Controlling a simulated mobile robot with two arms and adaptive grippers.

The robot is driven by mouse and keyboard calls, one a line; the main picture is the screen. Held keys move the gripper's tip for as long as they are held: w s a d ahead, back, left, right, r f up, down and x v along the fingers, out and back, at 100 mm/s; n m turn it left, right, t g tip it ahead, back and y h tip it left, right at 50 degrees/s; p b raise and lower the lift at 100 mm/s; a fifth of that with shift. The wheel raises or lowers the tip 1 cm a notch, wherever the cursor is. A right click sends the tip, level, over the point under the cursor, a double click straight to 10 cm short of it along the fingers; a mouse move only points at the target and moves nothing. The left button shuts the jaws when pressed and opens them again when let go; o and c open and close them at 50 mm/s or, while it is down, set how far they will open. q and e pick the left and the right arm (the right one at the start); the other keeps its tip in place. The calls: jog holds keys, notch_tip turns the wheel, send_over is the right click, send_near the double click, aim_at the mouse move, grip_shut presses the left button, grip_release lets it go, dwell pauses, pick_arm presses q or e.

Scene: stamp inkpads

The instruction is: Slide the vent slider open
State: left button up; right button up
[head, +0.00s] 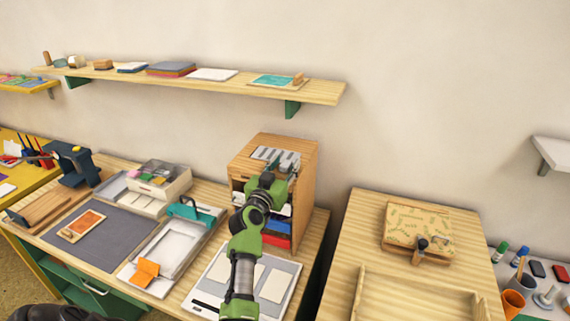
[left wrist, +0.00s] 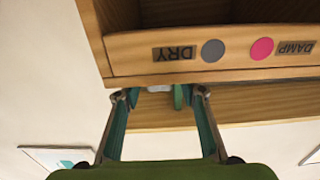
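A grey slatted panel (head: 263,153), which looks like the vent, lies on top of the wooden cabinet (head: 304,165) in the head view. My left gripper (head: 278,165) is at this panel and covers part of it. In the left wrist view the fingers of my left gripper (left wrist: 161,97) are spread apart beside the cabinet's edge strip (left wrist: 130,62). The strip carries DRY and DAMP labels with a grey and a pink dot. Small pale and green shapes show between the fingertips; I cannot tell whether they are touched. The slider itself is not clearly visible. My right gripper is not in view.
A long wall shelf (head: 200,86) with pads and papers runs behind and above the cabinet. A clear-lidded case (head: 160,185) and a white tray (head: 165,250) stand to the left. A wooden table (head: 350,225) with a patterned box (head: 405,225) is at right.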

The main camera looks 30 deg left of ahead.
pick_arm(q)
grip_shut()
jog(key=shift+s+a+f+b, duration=0.15)
jog(key=shift+a+b, duration=0.1)
jog(key=shift+a, duration=0.3)
jog(key=shift+s+a+r+b, duration=0.1)
jog(key=shift+a+b, duration=0.15)
jog(key=shift+a, duration=0.25)
jog(key=shift+s+a+f+b, duration=0.15)
jog(key=shift+a+b, duration=0.1)
jog(key=shift+a, duration=0.3)
jog(key=shift+s+a+r, duration=0.1)
jog(key=shift+a+r, duration=0.05)
jog(key=shift+a, duration=0.3)
grip_release()
jog(key=shift+d, duration=0.1)
jog(key=v, duration=1.2)
